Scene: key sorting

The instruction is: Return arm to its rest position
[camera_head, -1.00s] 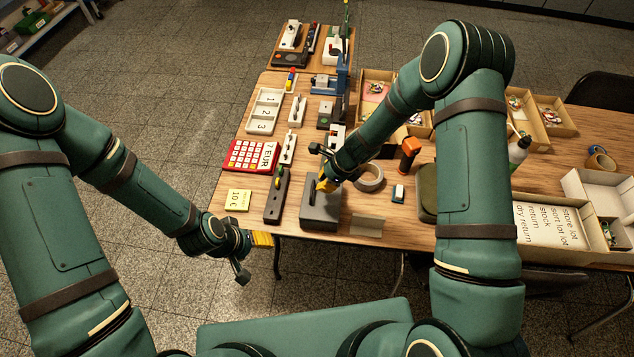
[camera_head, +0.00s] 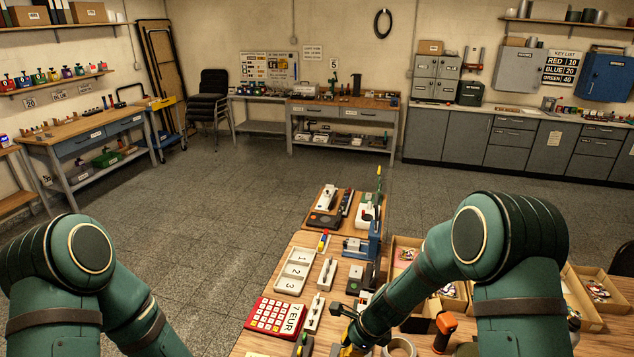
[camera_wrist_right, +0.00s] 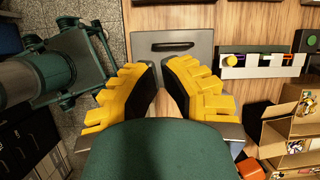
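In the head view my right gripper (camera_head: 350,345) is low at the picture's bottom edge, over the wooden table, with only part of its yellow fingers showing. In the right wrist view the yellow fingers of my right gripper (camera_wrist_right: 159,75) stand apart with nothing seen between them. A grey block with a dark bar (camera_wrist_right: 172,50) lies on the table just past the fingertips. My left arm (camera_head: 75,280) shows only its upper part at the lower left; its gripper is out of the head view.
The table holds a red calculator-like board (camera_head: 275,316), a white numbered tray (camera_head: 295,270), a blue stand (camera_head: 372,242), an orange-topped item (camera_head: 444,330) and open boxes (camera_head: 595,287). Behind it is open floor (camera_head: 240,180). Workbenches (camera_head: 345,115) and grey cabinets (camera_head: 450,137) line the walls.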

